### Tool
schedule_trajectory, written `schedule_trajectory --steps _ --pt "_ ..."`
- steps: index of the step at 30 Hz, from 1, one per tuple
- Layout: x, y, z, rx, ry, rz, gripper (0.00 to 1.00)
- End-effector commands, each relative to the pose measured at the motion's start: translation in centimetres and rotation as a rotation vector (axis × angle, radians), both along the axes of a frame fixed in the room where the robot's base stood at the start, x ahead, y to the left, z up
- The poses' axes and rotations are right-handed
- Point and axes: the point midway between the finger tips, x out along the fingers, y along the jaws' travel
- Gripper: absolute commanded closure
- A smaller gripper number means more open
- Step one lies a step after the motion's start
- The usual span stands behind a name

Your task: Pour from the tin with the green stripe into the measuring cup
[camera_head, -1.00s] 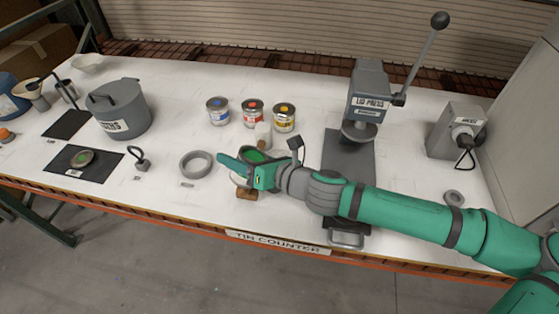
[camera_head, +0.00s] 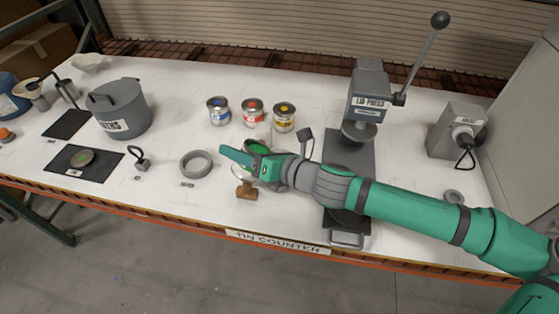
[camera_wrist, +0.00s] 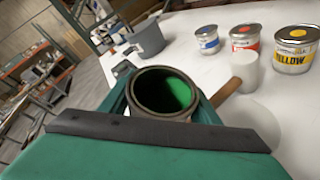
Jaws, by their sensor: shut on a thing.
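My gripper (camera_head: 250,157) is shut on an open tin (camera_wrist: 165,92) and holds it over the front middle of the counter. The tin has a dark rim and green liquid inside, and it also shows in the head view (camera_head: 258,147). Its outer stripe is hidden by the fingers. A pale cylinder (camera_wrist: 245,72) stands just beyond the tin in the wrist view; I cannot tell whether it is the measuring cup. A pale edge (camera_head: 237,171) shows beneath my gripper in the head view, mostly covered, so I cannot tell what it is.
Blue (camera_head: 218,110), red (camera_head: 252,112) and yellow (camera_head: 284,117) tins stand behind my gripper. A wooden piece (camera_head: 246,191) lies in front. The lid press (camera_head: 368,95) is right.

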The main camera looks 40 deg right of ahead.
Motion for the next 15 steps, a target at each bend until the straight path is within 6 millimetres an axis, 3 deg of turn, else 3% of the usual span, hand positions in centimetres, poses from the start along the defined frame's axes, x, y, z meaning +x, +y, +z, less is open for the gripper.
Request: schedule_trajectory --steps 15 --pt "-0.02 -0.36 0.65 0.054 -0.004 0.000 0.73"
